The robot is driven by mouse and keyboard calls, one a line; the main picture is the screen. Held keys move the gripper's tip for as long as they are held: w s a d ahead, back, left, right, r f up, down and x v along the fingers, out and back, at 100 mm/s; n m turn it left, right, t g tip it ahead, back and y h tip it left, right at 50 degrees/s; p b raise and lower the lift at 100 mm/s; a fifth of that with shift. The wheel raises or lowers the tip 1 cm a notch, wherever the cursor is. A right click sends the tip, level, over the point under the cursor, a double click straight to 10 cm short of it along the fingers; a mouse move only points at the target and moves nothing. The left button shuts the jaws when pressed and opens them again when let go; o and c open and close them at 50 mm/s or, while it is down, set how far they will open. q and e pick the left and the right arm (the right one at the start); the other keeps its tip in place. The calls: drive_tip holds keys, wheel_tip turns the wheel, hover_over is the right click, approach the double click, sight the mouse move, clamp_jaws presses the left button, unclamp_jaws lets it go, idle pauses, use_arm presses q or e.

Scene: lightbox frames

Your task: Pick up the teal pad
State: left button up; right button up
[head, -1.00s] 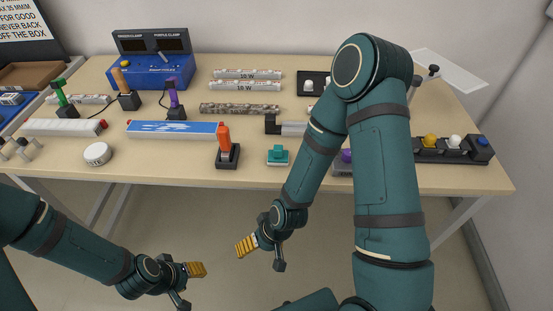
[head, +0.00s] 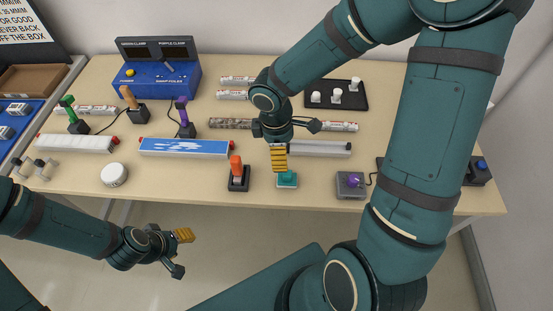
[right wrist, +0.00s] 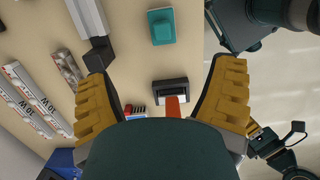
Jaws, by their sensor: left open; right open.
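The teal pad (head: 287,180) is a small teal block on the table near its front edge, right of the orange-handled stick. In the right wrist view the pad (right wrist: 161,27) lies beyond the fingertips, near the top middle. My right gripper (head: 278,160) is just behind and above the pad in the head view. Its yellow fingers (right wrist: 163,72) are spread wide with nothing held. My left gripper (head: 186,235) is open and empty, in front of the table and below its edge, away from the pad.
The orange-handled stick (head: 237,172) stands close left of the pad. A grey box with a purple knob (head: 350,184) is to its right. A long grey bar (head: 322,148) lies behind.

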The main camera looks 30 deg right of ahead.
sight(288, 179)
drive_tip(key=f+b, duration=0.1)
drive_tip(key=f, duration=0.3)
drive_tip(key=s+d+f+b, duration=0.1)
drive_tip(key=f, duration=0.4)
drive_tip(key=f+b, duration=0.1)
drive_tip(key=f, duration=0.3)
drive_tip(key=shift+s+d+f+b, duration=0.25)
drive_tip(key=shift+d+b, duration=0.05)
drive_tip(key=shift+b, duration=0.1)
drive_tip(key=shift+c, duration=0.3)
drive_tip(key=c, duration=1.2)
